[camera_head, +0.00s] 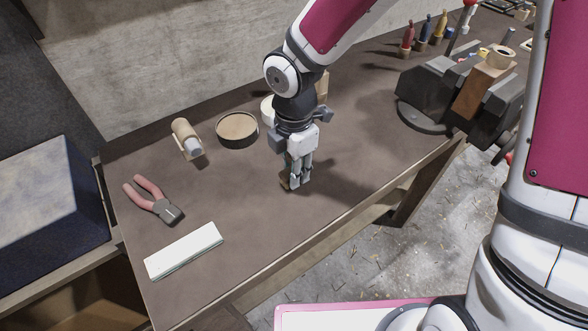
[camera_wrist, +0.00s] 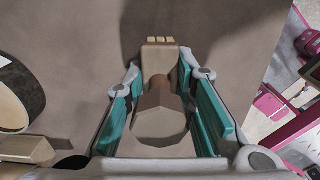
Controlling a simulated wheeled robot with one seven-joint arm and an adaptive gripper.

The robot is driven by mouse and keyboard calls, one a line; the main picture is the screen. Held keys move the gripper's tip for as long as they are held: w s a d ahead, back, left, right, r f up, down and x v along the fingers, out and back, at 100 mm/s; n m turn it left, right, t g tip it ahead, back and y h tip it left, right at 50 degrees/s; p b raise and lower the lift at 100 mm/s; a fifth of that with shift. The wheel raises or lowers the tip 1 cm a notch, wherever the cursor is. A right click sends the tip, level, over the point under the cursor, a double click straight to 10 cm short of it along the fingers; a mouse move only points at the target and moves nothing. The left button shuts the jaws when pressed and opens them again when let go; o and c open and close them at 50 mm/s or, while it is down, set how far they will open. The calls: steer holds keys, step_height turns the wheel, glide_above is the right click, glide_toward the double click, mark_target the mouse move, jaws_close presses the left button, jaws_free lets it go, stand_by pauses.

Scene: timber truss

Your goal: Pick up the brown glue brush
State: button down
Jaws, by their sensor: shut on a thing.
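The brown glue brush (camera_wrist: 160,112) stands between the fingers of my gripper (camera_wrist: 166,105) in the wrist view. Its blunt, many-sided end faces the camera and its pale bristle tips (camera_wrist: 161,40) point to the top of the picture. In the head view my gripper (camera_head: 296,184) points down at the middle of the workbench, low over the top, shut on the brush. Only a small brown part of the brush (camera_head: 285,181) shows there beside the fingers; the fingers hide the rest. I cannot tell whether the brush touches the bench.
On the workbench (camera_head: 250,215), a round tin (camera_head: 237,142), a beige cylinder (camera_head: 184,134), red-handled pliers (camera_head: 152,200) and a white block (camera_head: 184,250) lie left of my gripper. The front edge is near.

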step_height(320, 180, up, 3)
steer(key=shift+s+d+r+p, duration=0.1)
steer(key=shift+s+p, duration=0.05)
steer(key=shift+p, duration=0.15)
steer(key=s+d+p, duration=0.2)
steer(key=s+p, duration=0.2)
steer(key=s, duration=0.3)
steer(key=s+d+r+p, duration=0.1)
steer(key=s+d+p, duration=0.2)
steer(key=s, duration=0.4)
steer(key=shift+s+r+p, duration=0.15)
steer(key=shift+s+p, duration=0.2)
steer(key=shift+d, duration=0.1)
steer(key=c, duration=2)
jaws_free()
steer(key=c, duration=0.4)
